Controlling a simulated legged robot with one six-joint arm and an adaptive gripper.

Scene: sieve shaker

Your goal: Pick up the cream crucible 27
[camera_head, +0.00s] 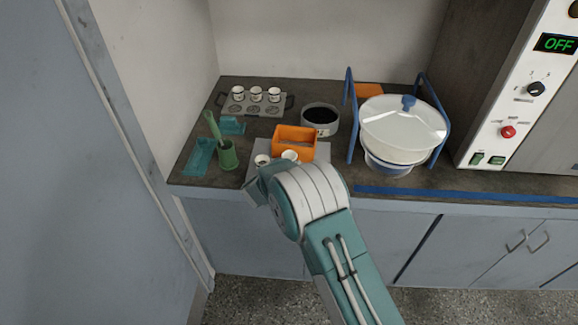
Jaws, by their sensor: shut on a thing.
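Two small cream crucibles stand close together at the front of the counter, just beyond the end of my arm. One crucible (262,160) is at the left and another (290,155) is at the right, in front of an orange box. Their lower parts are partly covered by my arm, and I cannot read a number on either. My arm reaches up from the bottom of the picture and bends over the counter's front edge. Its outer end hides my gripper's fingers, so neither they nor anything between them shows.
Behind the crucibles are an orange box (295,136) and a grey pot (320,118) with dark contents. A grey rack (240,106) holds several white crucibles. A green cup (227,154) stands left. A lidded white bowl (400,135) in a blue frame stands right, beside the control panel (510,95).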

